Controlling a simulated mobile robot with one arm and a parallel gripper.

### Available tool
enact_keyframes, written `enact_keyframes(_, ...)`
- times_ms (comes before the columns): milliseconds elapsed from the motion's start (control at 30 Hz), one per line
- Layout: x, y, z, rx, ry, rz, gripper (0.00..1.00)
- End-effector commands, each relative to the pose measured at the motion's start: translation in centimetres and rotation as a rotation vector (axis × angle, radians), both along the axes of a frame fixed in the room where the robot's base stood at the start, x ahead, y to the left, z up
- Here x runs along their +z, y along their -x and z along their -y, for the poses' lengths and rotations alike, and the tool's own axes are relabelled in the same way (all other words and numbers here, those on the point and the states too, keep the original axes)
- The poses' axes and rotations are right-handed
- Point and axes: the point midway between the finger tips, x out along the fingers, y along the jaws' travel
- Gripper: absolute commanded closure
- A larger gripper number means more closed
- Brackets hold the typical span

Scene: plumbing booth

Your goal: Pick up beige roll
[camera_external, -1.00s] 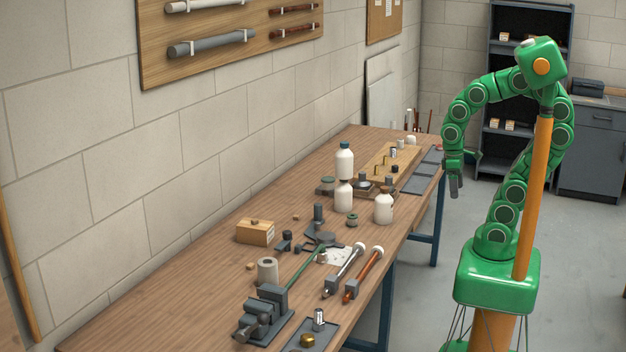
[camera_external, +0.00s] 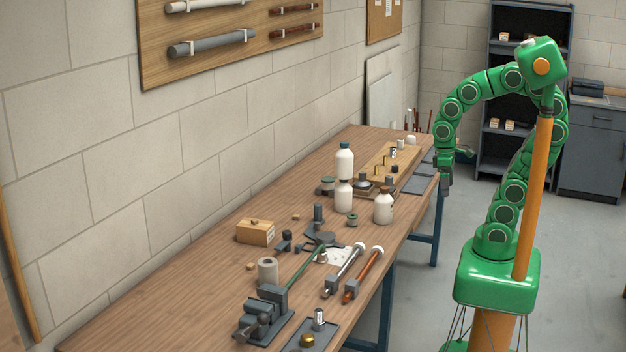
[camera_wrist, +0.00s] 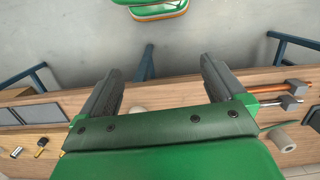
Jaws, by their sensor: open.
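The beige roll (camera_external: 267,271) stands on end on the wooden bench, between the wooden box and the vise, with its hole facing up. A pale roll-like thing (camera_wrist: 282,140) at the right of the wrist view looks like the same roll. My gripper (camera_external: 445,186) is up at the bench's right edge near its far end, well away from the roll. In the wrist view my gripper (camera_wrist: 163,66) shows its two dark fingers wide apart, with nothing held between them.
A vise (camera_external: 264,314) stands close in front of the roll, and two pipe-like tools (camera_external: 352,272) lie to its right. White bottles (camera_external: 384,208) stand farther back. A wooden box (camera_external: 255,232) is behind the roll.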

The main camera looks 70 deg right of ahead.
Motion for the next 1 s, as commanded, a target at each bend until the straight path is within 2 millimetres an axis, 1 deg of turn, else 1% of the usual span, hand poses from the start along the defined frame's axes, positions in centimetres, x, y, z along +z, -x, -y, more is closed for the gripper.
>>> enact_keyframes(33, 0.2, -1.5, -0.5, 0.021, -0.004, 0.010, 0.03)
enact_keyframes(100, 0.3, -3.4, -1.1, 0.049, -0.012, 0.022, 0.03)
enact_keyframes(267, 0.7, -8.0, -2.8, 0.113, -0.027, 0.063, 0.03)
enact_keyframes(467, 0.8, -13.4, -5.5, 0.193, -0.049, 0.107, 0.03)
enact_keyframes(700, 0.5, -19.8, -9.4, 0.286, -0.074, 0.165, 0.03)
enact_keyframes(767, 0.2, -21.2, -10.4, 0.310, -0.080, 0.175, 0.03)
enact_keyframes(1000, -0.8, -26.9, -15.2, 0.401, -0.107, 0.228, 0.03)
